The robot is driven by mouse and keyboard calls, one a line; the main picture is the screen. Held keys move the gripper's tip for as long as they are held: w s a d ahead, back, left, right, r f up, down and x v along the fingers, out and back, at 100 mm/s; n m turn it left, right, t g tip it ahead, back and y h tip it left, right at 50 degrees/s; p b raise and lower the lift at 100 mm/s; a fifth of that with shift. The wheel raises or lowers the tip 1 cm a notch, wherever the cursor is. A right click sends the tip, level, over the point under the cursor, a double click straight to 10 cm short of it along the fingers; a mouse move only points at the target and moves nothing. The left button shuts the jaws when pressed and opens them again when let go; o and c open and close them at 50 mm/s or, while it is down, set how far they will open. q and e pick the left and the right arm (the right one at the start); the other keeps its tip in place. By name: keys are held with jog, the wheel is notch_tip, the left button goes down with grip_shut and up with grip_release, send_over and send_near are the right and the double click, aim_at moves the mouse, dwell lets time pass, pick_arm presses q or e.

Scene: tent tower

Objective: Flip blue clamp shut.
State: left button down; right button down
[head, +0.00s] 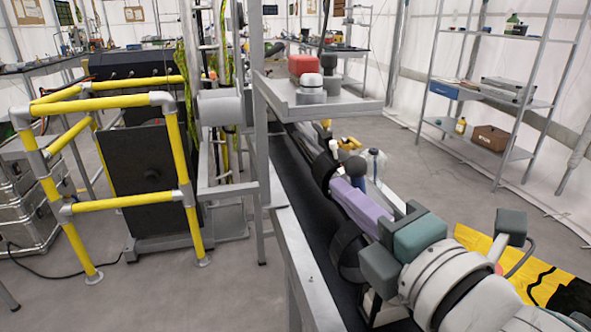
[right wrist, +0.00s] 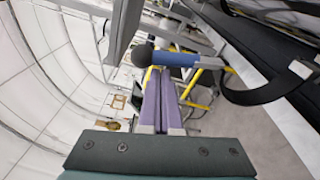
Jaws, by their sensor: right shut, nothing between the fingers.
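The blue clamp shows in the right wrist view as a blue handle (right wrist: 175,60) with a round black knob (right wrist: 142,54) at its left end. It lies crosswise just past my fingertips. My right gripper (right wrist: 160,74) has two purple fingers pressed together, shut and empty, pointing at the blue handle. Whether the tips touch it I cannot tell. In the head view my right gripper (head: 342,187) reaches in from the lower right, above a dark surface. A dark blue rounded piece (head: 357,168) stands just beyond the fingers; whether it belongs to the clamp is unclear. My left gripper is out of view.
A metal shelf (head: 335,103) carrying a red-topped item (head: 304,67) stands near the fingers. A black strap (right wrist: 255,97) hangs right of them in the wrist view. Yellow railing (head: 120,202) stands left. Open grey floor lies left of the bench edge (head: 305,262).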

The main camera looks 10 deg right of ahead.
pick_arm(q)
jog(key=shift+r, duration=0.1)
pick_arm(e)
jog(key=shift+d, duration=0.25)
